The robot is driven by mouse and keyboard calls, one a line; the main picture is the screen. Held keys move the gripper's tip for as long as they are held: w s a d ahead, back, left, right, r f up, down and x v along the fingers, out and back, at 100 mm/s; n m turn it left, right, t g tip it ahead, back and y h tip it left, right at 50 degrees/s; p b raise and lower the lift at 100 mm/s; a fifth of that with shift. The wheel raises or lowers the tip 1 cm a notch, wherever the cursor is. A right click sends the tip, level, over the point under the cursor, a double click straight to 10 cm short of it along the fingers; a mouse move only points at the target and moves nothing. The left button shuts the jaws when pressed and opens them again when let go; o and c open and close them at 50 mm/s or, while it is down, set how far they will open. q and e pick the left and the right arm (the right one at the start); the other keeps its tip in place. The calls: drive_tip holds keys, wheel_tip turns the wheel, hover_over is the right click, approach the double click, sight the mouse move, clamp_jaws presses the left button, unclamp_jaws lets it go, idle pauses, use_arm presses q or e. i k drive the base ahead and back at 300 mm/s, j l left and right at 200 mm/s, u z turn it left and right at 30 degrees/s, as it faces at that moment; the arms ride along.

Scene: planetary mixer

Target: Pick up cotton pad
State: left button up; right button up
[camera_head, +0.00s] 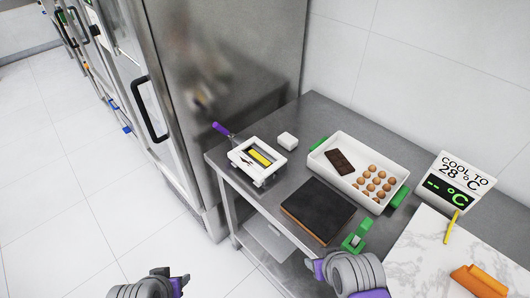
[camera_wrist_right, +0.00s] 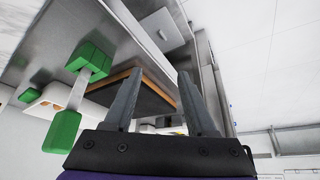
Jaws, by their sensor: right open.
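A small white block (camera_head: 287,139), which looks like the cotton pad, lies at the back left of the steel table (camera_head: 318,112), beside the fridge side. My right gripper (camera_head: 313,268) is at the table's front edge, well short of the block; in the wrist view it (camera_wrist_right: 158,100) is open with nothing between its fingers. I cannot make out the white block in the wrist view. My left gripper (camera_head: 184,281) is low at the bottom of the head view, left of the table over the floor. Its fingertips are too small to judge.
A white device with a yellow bar (camera_head: 259,157) and a purple-handled tool (camera_head: 222,128) are near the block. A dark board (camera_head: 318,209), a white tray (camera_head: 337,181) with chocolate and brown balls, a green tool (camera_head: 357,237) and a temperature sign (camera_head: 459,181) stand rightward.

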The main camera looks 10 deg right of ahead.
sight(287, 141)
drive_tip(key=i+j+z, duration=0.1)
drive_tip(key=i, duration=0.45)
drive_tip(key=i+j+z, duration=0.1)
drive_tip(key=i+j, duration=0.2)
drive_tip(key=i, duration=0.2)
